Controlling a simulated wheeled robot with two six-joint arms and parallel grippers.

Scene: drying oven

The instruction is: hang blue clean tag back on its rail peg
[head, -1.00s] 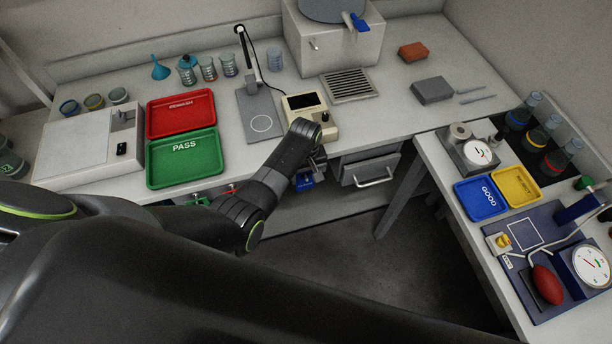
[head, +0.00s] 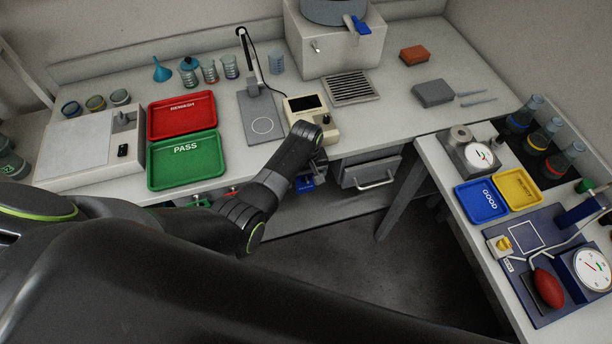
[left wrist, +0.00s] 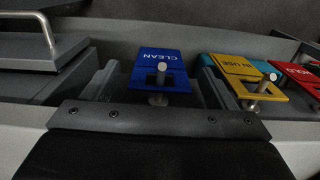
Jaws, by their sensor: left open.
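The blue CLEAN tag (left wrist: 160,66) shows in the left wrist view with its lettering upside down. A metal peg (left wrist: 160,74) shows at the tag's square hole, and the tag appears to hang on it. In the head view a small part of the blue tag (head: 305,184) shows below the bench's front edge, beside my left wrist. My left gripper (left wrist: 158,88) is open, with one finger on each side of the tag and a gap to each. In the head view its fingers are mostly hidden by the arm. My right gripper is not in view.
A yellow IN USE tag (left wrist: 234,67) and a red HOLD tag (left wrist: 300,75) hang close beside my gripper's right finger in the wrist view. A drawer with a handle (head: 375,181) is right of the blue tag. The PASS tray (head: 186,161) stands on the bench above.

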